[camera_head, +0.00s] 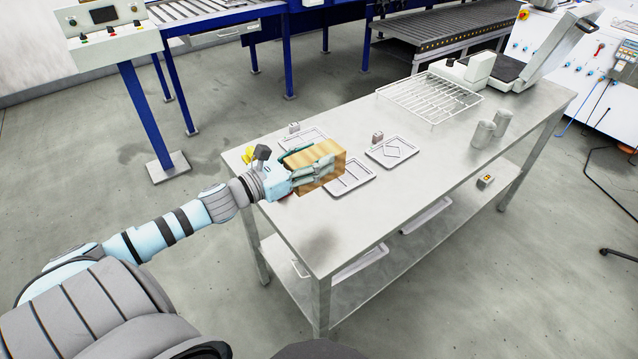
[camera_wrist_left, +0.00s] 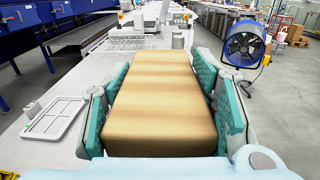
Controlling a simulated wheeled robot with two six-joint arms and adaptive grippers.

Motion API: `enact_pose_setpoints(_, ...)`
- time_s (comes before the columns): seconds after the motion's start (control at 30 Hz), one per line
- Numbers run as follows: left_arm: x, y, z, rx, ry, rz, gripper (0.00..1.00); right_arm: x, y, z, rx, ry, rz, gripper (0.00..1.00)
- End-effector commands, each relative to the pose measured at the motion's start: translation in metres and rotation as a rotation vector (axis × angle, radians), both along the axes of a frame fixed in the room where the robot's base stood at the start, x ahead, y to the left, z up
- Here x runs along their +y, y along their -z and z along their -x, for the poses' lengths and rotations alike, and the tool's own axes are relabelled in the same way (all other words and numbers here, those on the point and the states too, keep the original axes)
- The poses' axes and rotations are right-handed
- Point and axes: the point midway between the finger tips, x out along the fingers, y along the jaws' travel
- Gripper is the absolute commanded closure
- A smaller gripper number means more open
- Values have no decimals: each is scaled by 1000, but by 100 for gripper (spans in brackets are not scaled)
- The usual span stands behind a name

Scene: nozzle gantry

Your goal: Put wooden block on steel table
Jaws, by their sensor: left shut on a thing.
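The wooden block (camera_head: 331,158) is a light-brown box with visible grain. My left gripper (camera_head: 306,168) is shut on it, with the block over the near-left part of the steel table (camera_head: 345,235). In the left wrist view the block (camera_wrist_left: 160,100) fills the space between the two teal finger pads of my left gripper (camera_wrist_left: 165,110). The block's underside is hidden, so I cannot tell whether it touches the table or trays below. My right gripper is not in view.
Flat trays (camera_head: 392,152) lie on the table beside the block. A wire rack (camera_head: 430,97), two grey cylinders (camera_head: 483,134) and a white device (camera_head: 480,66) stand farther back. The table's near end is clear. A blue fan (camera_wrist_left: 243,47) stands on the floor at the right.

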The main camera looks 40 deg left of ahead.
Motion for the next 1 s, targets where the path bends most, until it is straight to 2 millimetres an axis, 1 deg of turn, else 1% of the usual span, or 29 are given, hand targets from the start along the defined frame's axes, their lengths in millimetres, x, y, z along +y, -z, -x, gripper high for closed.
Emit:
enact_pose_setpoints(0.03, 0, 41, 0, -1, 0, 0, 88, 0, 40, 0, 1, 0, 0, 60)
enact_pose_setpoints(0.1, 0, 66, 0, -1, 0, 0, 88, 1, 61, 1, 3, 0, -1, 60)
enact_pose_setpoints(0.2, 0, 87, 0, -2, 0, 2, 88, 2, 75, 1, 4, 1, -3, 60)
enact_pose_setpoints(0.37, 0, 100, 0, -3, 0, 2, 88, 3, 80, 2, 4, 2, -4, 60)
enact_pose_setpoints(0.5, 0, 128, 0, -3, -1, 2, 88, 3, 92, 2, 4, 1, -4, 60)
enact_pose_setpoints(0.53, 0, 132, 0, -2, 0, 3, 88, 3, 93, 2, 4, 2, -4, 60)
enact_pose_setpoints(0.6, 0, 135, 0, -2, 1, 0, 88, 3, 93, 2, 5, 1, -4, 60)
enact_pose_setpoints(0.83, 0, 134, 0, -2, 2, 0, 88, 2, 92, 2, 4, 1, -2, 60)
enact_pose_setpoints(0.87, 0, 135, 0, -1, 1, -1, 47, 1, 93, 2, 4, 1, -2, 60)
enact_pose_setpoints(1.0, 0, 134, 0, -1, 1, -1, 25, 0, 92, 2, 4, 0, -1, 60)
